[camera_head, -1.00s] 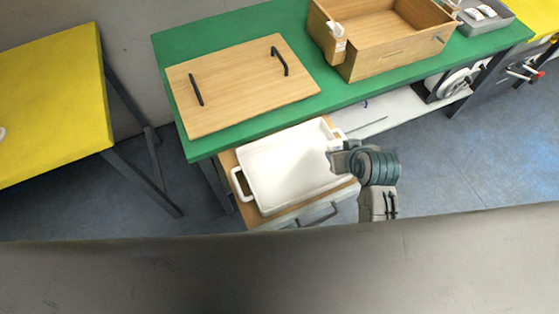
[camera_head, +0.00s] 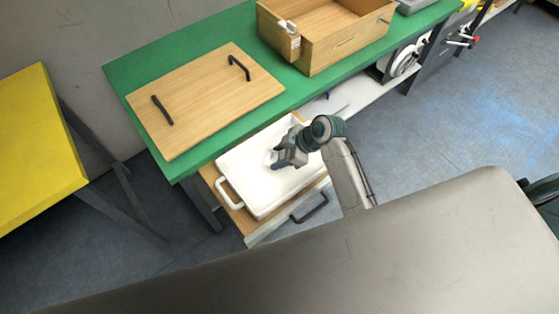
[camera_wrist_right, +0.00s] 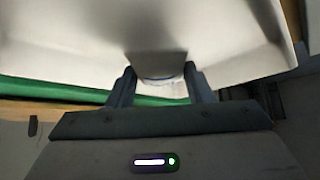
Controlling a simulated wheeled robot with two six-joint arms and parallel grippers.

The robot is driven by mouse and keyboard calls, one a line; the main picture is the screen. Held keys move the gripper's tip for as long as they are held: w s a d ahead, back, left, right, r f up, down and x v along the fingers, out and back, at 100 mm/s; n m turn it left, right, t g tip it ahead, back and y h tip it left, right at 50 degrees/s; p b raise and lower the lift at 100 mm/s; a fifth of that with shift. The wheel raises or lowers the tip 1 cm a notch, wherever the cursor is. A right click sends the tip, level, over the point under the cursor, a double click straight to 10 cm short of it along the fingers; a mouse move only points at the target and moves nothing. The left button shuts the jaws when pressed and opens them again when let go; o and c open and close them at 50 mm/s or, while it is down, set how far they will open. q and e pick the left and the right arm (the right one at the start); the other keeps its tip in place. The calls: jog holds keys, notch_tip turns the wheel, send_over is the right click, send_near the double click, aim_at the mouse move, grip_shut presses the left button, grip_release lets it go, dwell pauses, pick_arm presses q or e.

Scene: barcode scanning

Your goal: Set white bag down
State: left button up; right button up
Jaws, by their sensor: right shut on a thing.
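My right gripper (camera_head: 277,162) reaches in over the white tray (camera_head: 240,168), which sits in the open drawer below the green table. The gripper is shut on the white bag (camera_head: 270,156), of which only a small pale part shows against the tray. In the right wrist view the bag (camera_wrist_right: 157,66) is between the two fingers, with the pale tray surface behind it. I cannot tell whether the bag touches the tray floor. My left gripper is not in view.
The green table (camera_head: 135,75) above the drawer carries a wooden board (camera_head: 205,100) with two black handles and a wooden box (camera_head: 345,45). The drawer front has a dark handle (camera_head: 309,208). A yellow table (camera_head: 35,140) stands at left. The visible tray floor around the gripper looks clear.

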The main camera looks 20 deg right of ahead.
notch_tip(320, 180, down, 4)
jog(key=shift+r, duration=0.15)
jog(key=o, duration=0.7)
jog(key=shift+c, duration=0.2)
jog(key=o, duration=0.3)
jog(key=shift+r, duration=0.1)
jog(key=shift+s+d+r, duration=0.15)
jog(key=shift+d+r, duration=0.1)
jog(key=shift+d, duration=0.05)
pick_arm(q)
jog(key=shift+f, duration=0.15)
pick_arm(e)
jog(key=v, duration=1.1)
jog(key=shift+s+r, duration=0.1)
